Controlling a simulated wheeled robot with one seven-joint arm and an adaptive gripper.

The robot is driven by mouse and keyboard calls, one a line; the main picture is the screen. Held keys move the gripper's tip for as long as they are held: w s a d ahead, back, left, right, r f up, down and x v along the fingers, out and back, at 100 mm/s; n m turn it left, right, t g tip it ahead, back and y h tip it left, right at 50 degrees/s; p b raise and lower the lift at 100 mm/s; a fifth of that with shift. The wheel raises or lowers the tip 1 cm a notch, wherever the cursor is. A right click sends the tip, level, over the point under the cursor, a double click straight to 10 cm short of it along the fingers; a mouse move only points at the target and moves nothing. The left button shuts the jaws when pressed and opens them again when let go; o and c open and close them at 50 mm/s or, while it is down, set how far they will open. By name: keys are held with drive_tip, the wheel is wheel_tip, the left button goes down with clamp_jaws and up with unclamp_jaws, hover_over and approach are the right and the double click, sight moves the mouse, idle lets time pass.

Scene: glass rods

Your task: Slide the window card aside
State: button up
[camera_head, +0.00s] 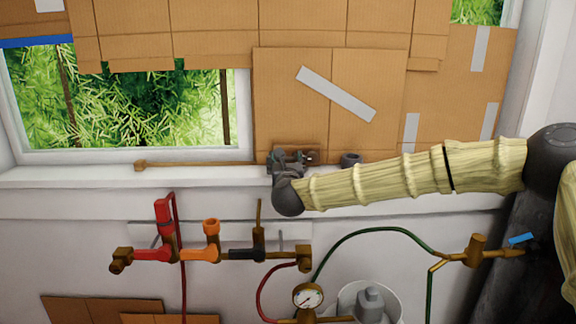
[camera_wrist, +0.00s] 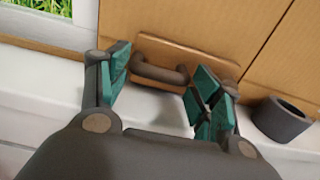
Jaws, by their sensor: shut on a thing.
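The window card (camera_head: 290,110) is a large brown cardboard panel with a diagonal strip of grey tape. It stands upright at the window, right of the uncovered glass. A wooden plate with a dark handle (camera_wrist: 160,74) is fixed low on the card. My gripper (camera_head: 293,163) is at the card's lower left part, at this plate. The card's top edge is out of the wrist view.
Uncovered glass (camera_head: 140,110) showing greenery lies left of the card. A thin wooden rod (camera_head: 195,163) lies along the white sill (camera_head: 130,178). A dark ring (camera_head: 350,159) sits right of my gripper. Pipes with red and orange valves (camera_head: 212,240) are below the sill.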

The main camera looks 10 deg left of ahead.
drive_tip(key=shift+d+f, duration=0.15)
drive_tip(key=o, duration=1.3)
drive_tip(key=shift+c, duration=0.2)
drive_tip(key=shift+o, duration=1.2)
drive_tip(key=shift+d, duration=0.1)
drive_tip(key=shift+d+f, duration=0.1)
drive_tip(key=shift+d, duration=0.1)
drive_tip(key=shift+s+a+r, duration=0.1)
drive_tip(key=shift+a+r, duration=0.1)
drive_tip(key=v, duration=1.2)
